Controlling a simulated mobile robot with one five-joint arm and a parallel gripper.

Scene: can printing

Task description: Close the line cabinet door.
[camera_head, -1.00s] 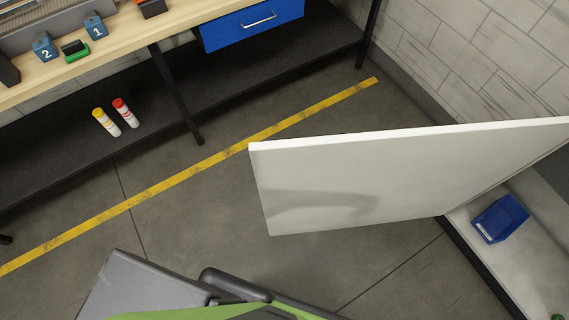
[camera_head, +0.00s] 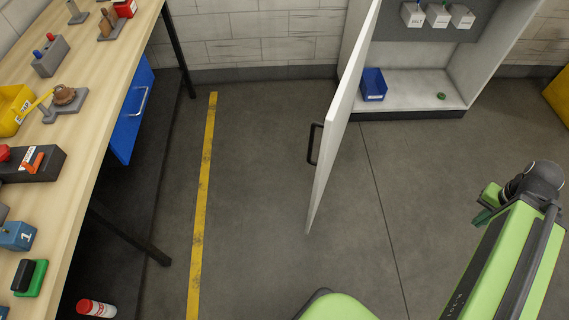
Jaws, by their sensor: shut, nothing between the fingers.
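The line cabinet (camera_head: 430,72) stands at the back right of the view. Its white door (camera_head: 345,110) is wide open and juts out toward me into the floor space. A dark handle (camera_head: 315,143) shows on the left face of the door. My green arm (camera_head: 505,250) is at the lower right, apart from the door, with clear floor between them. I do not make out my gripper's fingers in this view.
Inside the cabinet are a blue bin (camera_head: 373,84) and several grey labelled boxes (camera_head: 438,15). Floor beside the yellow line (camera_head: 202,200) is free.

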